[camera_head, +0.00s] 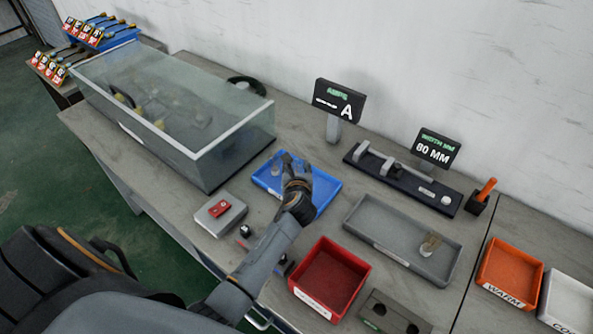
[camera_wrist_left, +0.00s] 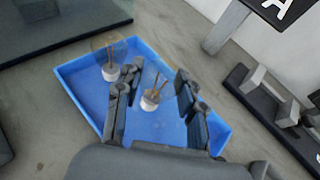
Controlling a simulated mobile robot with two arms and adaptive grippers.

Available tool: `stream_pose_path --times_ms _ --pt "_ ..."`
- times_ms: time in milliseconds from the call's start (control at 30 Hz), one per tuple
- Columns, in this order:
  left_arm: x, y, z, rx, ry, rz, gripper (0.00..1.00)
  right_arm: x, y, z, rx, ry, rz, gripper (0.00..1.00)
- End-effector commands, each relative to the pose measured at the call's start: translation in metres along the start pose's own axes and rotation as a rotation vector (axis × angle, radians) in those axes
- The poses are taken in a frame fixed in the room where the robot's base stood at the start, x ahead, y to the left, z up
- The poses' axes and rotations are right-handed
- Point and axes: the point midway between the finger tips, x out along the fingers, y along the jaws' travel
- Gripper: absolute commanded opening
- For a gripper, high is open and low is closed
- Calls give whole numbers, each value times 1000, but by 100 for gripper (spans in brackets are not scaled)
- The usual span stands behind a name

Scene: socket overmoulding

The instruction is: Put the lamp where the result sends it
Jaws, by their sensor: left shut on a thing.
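My left gripper (camera_head: 297,168) is over the blue tray (camera_head: 327,187). In the left wrist view its two fingers (camera_wrist_left: 158,100) stand on either side of a lamp (camera_wrist_left: 150,101) with a white base and thin brown stems, and hold it. Whether this lamp still touches the tray floor I cannot tell. A second lamp (camera_wrist_left: 110,72), with a clear glass bulb, stands in the tray to the left of the gripper. Another small lamp-like piece (camera_head: 430,244) is in the grey tray (camera_head: 375,239). One display (camera_head: 338,101) reads "A"; another (camera_head: 437,149) reads "80 MM". My right gripper is not in view.
A glass tank (camera_head: 180,105) stands left of the blue tray. A red tray (camera_head: 330,278) is at the front. An orange tray (camera_head: 510,270) marked "WARM" and a white tray (camera_head: 567,300) are at right. A dark measuring rail (camera_head: 405,180) lies behind the grey tray.

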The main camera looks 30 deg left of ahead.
Motion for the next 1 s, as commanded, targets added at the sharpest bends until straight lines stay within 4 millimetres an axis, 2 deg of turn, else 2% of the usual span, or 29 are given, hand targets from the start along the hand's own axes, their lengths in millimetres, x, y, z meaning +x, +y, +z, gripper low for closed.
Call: stream_pose_path --times_ms 100,500,533,600,633,1000 --pt "5 0 -12 -1 0 0 14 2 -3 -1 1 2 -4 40" --pt "7 0 -17 2 -1 0 14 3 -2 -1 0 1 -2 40" --pt "7 0 -16 1 -1 0 44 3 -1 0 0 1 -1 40" --pt "6 0 -16 1 -1 0 59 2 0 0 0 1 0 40" --pt "6 0 -16 1 -1 0 61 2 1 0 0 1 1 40" --pt "3 0 -12 0 -2 0 61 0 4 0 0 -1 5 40"
